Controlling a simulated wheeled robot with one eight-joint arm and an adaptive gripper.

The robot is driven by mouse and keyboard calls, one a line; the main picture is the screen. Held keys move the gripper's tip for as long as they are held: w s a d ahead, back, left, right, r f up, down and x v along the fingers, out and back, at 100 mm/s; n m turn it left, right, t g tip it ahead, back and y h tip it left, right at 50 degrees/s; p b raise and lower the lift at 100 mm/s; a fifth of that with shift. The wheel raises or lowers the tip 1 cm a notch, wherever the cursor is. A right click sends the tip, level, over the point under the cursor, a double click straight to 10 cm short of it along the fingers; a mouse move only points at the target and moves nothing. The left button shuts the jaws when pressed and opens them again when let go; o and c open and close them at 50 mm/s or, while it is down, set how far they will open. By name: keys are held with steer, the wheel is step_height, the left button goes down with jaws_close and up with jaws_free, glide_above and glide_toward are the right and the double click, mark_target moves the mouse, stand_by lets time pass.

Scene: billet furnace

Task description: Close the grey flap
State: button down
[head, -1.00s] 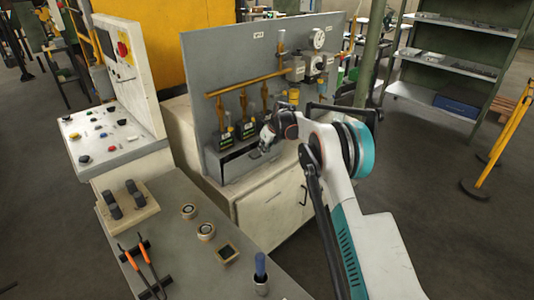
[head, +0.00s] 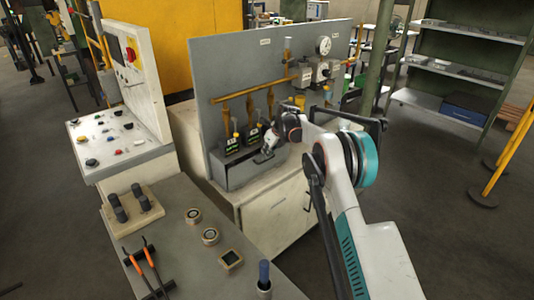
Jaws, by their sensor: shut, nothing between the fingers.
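The grey flap (head: 243,172) is on the front of a low grey box at the foot of the grey upright panel (head: 235,65). My gripper (head: 263,157) is shut and empty. It is at the flap's upper right edge, in front of the valves; I cannot tell if it touches. My gripper hides part of that edge.
Several valves with black-and-green tags (head: 252,136) stand just behind the flap on a yellow pipe (head: 253,88). A pale cabinet (head: 275,208) is below. A grey bench (head: 185,255) with tongs (head: 140,268) and a control desk (head: 112,135) are at left.

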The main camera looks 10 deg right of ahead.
steer(key=v, duration=1.1)
steer(key=s+d+f+t+b, duration=0.1)
steer(key=s+d+f+b, duration=0.35)
steer(key=s+f, duration=0.25)
steer(key=w+a+f+b, duration=0.4)
steer(key=w+a+f, duration=0.1)
steer(key=w+f, duration=0.1)
steer(key=shift+w+f+y+b, duration=0.2)
steer(key=shift+w+y+b, duration=0.15)
steer(key=shift+w, duration=0.3)
steer(key=shift+r, duration=0.1)
steer(key=shift+w+a+r+g+h+p, duration=0.4)
steer(key=shift+w+p, duration=0.1)
steer(key=shift+p, duration=0.4)
steer(key=shift+w+a+r+g+h+p, duration=0.3)
steer(key=shift+w+g+p, duration=0.15)
steer(key=shift+p, duration=0.45)
